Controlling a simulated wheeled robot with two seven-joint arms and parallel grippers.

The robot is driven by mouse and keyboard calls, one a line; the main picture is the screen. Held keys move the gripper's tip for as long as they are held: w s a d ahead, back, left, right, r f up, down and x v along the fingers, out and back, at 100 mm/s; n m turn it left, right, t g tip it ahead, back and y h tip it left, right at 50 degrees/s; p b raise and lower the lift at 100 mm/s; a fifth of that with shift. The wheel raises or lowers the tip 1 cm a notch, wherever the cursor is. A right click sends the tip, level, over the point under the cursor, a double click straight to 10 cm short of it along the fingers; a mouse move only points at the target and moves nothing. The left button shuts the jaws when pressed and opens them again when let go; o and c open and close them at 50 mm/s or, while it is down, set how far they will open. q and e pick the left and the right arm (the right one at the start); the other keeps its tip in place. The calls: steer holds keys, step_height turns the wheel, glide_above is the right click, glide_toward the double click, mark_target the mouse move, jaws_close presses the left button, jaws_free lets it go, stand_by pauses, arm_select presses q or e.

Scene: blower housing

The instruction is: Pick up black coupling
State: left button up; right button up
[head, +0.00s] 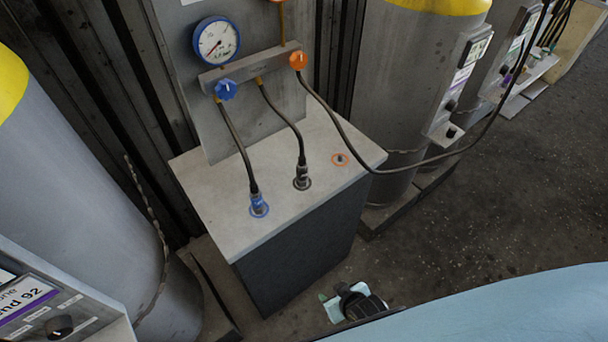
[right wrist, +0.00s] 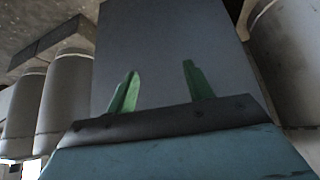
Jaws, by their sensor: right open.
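The black coupling (head: 302,176) is at the end of the middle black hose, standing upright in a dark ring on the pale top of the box (head: 215,195). My right gripper (head: 331,297) is low at the bottom of the head view, in front of and below the box top, well apart from the coupling. In the right wrist view its green fingers (right wrist: 158,82) are spread with nothing between them, facing a plain grey surface. The coupling does not show in that view. My left gripper is not in view.
A blue coupling (head: 259,204) stands left of the black one. A hose from the orange knob (head: 298,60) loops off to the right. A gauge (head: 217,40) and large grey cylinders (head: 400,90) stand around.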

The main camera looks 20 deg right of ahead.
steer(key=w+a+r+t+b, duration=0.1)
steer(key=w+r+t, duration=0.2)
steer(key=w+r, duration=0.7)
steer(key=m+t+b, duration=0.1)
steer(key=t, duration=0.3)
glide_toward(304, 173)
steer(key=b+x, duration=0.2)
steer(key=x, duration=0.6)
steer(key=shift+r, duration=0.2)
steer(key=b+x, duration=0.1)
steer(key=x, duration=0.3)
steer(key=shift+w+f, duration=0.25)
steer(key=shift+w, duration=0.25)
steer(key=shift+w+f, duration=0.1)
steer(key=shift+w, duration=0.05)
steer(key=shift+c, duration=0.4)
steer(key=c, duration=1)
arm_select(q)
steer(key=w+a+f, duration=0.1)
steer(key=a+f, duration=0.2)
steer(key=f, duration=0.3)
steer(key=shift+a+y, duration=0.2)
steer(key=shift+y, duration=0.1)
arm_select(e)
jaws_close()
